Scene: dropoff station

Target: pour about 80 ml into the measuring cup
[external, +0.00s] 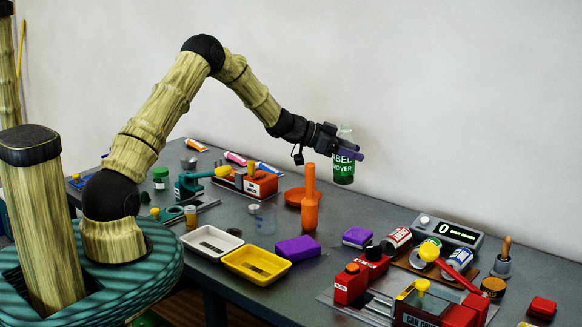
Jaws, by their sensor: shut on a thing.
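My gripper (347,153) is shut on a green bottle (344,173) with a clear upper part and white lettering that partly reads "ABEL" and "OVER". It holds the bottle roughly upright, high above the back of the table near the wall. A clear bluish cup (265,219), which looks like the measuring cup, stands on the table behind the yellow tray. It is well to the left of and below my gripper. Its markings and any contents are too small to tell.
An orange upright tool (310,205) stands between cup and bottle. A white tray (212,243), a yellow tray (256,265) and a purple block (298,248) lie in front. A display box (447,231), cans and red devices crowd the right side.

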